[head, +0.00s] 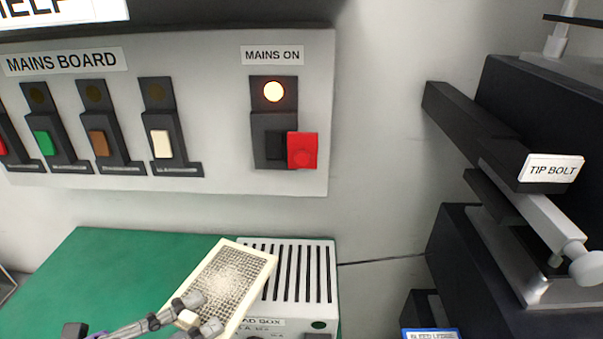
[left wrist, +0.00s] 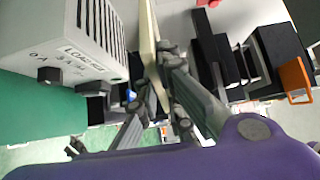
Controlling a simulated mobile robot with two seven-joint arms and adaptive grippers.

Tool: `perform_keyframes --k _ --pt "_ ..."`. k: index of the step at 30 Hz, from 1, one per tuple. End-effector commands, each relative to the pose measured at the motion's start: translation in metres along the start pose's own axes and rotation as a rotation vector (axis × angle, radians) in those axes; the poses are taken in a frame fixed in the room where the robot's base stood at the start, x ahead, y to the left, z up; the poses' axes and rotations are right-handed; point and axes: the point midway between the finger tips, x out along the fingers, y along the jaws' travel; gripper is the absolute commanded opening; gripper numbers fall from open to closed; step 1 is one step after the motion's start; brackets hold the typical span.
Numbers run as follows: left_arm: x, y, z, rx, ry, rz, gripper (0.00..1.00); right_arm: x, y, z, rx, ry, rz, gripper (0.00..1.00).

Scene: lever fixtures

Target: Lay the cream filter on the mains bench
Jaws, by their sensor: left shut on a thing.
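The cream filter (head: 226,281) is a flat rectangular panel with a grey mesh face. My left gripper (head: 200,312) is shut on its near edge and holds it tilted in front of the load box. In the left wrist view the filter (left wrist: 148,45) shows edge-on between the fingers of the left gripper (left wrist: 160,88). The mains bench has a green top (head: 110,268) below the mains board. The filter overlaps the bench and the load box in the head view; I cannot tell whether it touches either. My right gripper is not in view.
The slotted load box (head: 303,262) stands at the right end of the green top, with knobs on its front. The mains board (head: 215,120) with switches hangs above. Black tip bolt fixtures (head: 520,170) stand at right. The green top's left part is clear.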

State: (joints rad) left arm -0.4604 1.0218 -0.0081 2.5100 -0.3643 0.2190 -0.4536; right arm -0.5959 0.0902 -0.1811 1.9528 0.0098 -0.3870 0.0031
Motion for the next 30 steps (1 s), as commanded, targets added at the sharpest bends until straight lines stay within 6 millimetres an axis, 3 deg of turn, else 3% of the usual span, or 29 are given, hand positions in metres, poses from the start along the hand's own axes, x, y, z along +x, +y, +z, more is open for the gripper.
perform_keyframes --k 9,30 --pt "0.012 0.019 0.038 -0.004 -0.289 -0.005 0.00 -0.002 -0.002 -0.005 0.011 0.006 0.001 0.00" --pt "0.037 0.061 0.080 -0.005 -0.779 0.000 0.00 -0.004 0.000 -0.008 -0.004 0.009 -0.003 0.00"
